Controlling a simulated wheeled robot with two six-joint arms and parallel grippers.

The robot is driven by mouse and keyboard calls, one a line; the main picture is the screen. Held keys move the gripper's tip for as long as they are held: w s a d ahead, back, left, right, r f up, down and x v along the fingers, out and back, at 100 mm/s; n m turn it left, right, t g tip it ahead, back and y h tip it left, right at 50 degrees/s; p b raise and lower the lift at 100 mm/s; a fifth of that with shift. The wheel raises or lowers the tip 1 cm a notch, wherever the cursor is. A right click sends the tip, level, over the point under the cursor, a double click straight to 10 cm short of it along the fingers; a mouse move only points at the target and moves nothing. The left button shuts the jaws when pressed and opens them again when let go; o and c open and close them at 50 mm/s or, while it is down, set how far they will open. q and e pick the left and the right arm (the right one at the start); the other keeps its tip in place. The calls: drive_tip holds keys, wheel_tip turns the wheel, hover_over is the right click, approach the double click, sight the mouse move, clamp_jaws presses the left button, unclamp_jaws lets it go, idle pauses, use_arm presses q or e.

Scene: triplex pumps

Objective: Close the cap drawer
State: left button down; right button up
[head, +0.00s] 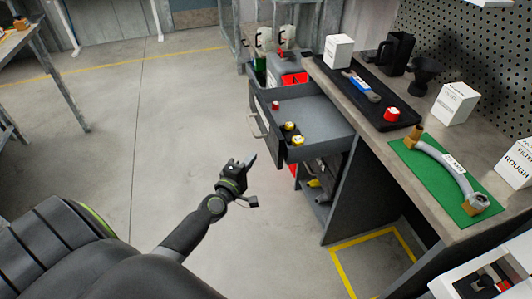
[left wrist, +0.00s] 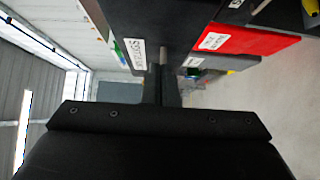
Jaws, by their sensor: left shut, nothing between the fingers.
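The drawer (head: 325,111) under the workbench stands pulled out, with a grey inside and a bar handle (head: 257,126) on its front. Small red and yellow caps (head: 289,127) lie in it near the front. My left gripper (head: 252,160) is shut and empty, in the air in front of and below the drawer front, apart from it in the head view. In the left wrist view the shut fingers (left wrist: 161,70) point toward a dark front with a white label (left wrist: 138,54), only partly readable. My right gripper is not in view.
The benchtop (head: 400,133) carries a black tray (head: 366,98), a green mat (head: 433,181) with a hose, white boxes and a red cap. Open floor (head: 170,140) lies left of the bench.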

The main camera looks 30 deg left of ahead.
sight(272, 146)
use_arm(q)
drive_tip(key=w, duration=0.1)
drive_tip(key=w+d, duration=0.1)
drive_tip(key=w, duration=0.1)
drive_tip(key=w+d, duration=0.1)
drive_tip(key=shift+w, duration=0.25)
drive_tip(key=shift+w+d, duration=0.25)
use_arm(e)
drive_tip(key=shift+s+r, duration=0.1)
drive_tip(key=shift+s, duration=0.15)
use_arm(q)
drive_tip(key=shift+d, duration=0.1)
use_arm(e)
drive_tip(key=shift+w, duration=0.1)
